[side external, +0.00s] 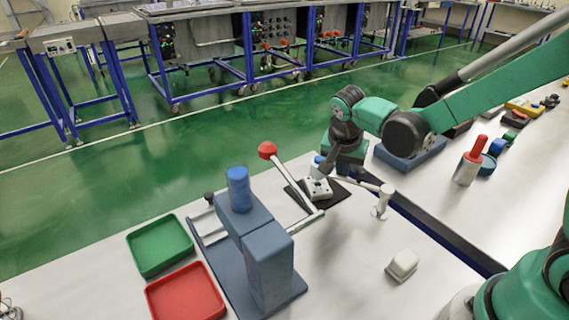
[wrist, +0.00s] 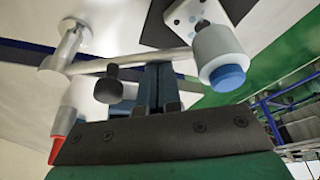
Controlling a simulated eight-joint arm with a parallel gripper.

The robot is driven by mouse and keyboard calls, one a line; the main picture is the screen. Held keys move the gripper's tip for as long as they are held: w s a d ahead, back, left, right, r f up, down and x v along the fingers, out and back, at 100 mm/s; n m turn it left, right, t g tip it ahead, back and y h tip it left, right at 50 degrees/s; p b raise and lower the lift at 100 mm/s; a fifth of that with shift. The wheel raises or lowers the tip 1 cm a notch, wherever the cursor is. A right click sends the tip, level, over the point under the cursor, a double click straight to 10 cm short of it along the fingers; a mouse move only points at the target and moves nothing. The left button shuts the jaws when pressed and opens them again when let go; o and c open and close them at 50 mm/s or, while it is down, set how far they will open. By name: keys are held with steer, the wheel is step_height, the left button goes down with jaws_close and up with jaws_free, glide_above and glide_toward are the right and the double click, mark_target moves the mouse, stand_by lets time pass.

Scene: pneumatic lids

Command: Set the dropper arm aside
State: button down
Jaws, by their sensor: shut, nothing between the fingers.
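The dropper arm (wrist: 95,65) is a pale rod that swings from a white post (side external: 381,205). It carries a black knob (wrist: 115,85) and ends in a white dropper with a blue cap (wrist: 227,77). In the side view the dropper's blue cap (side external: 318,160) stands over a white block (side external: 317,189) with dark holes on a black pad (side external: 338,194). My gripper (wrist: 158,75) is shut and empty, crossing in front of the rod between knob and dropper. In the side view my gripper (side external: 327,172) is low beside the dropper; contact with the rod cannot be told.
A blue-grey press (side external: 265,265) with a red-knobbed lever (side external: 268,150) stands left of the pad. Green (side external: 160,246) and red (side external: 185,296) trays lie further left. A white block (side external: 402,264) lies in front of the post. A red-topped bottle (side external: 470,163) stands right.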

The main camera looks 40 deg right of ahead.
steer(key=shift+a, duration=0.1)
steer(key=shift+s+a+n+t, duration=0.3)
steer(key=shift+s+a+n, duration=0.15)
steer(key=shift+a+n, duration=0.5)
steer(key=n, duration=0.1)
steer(key=s+a+n+y, duration=0.1)
steer(key=s+n, duration=0.1)
steer(key=n, duration=0.1)
steer(key=shift+a+t, duration=0.3)
steer(key=s+n, duration=0.1)
steer(key=s+a+n+y, duration=0.1)
steer(key=n, duration=0.1)
steer(key=shift+s+a, duration=0.25)
steer(key=shift+s, duration=0.35)
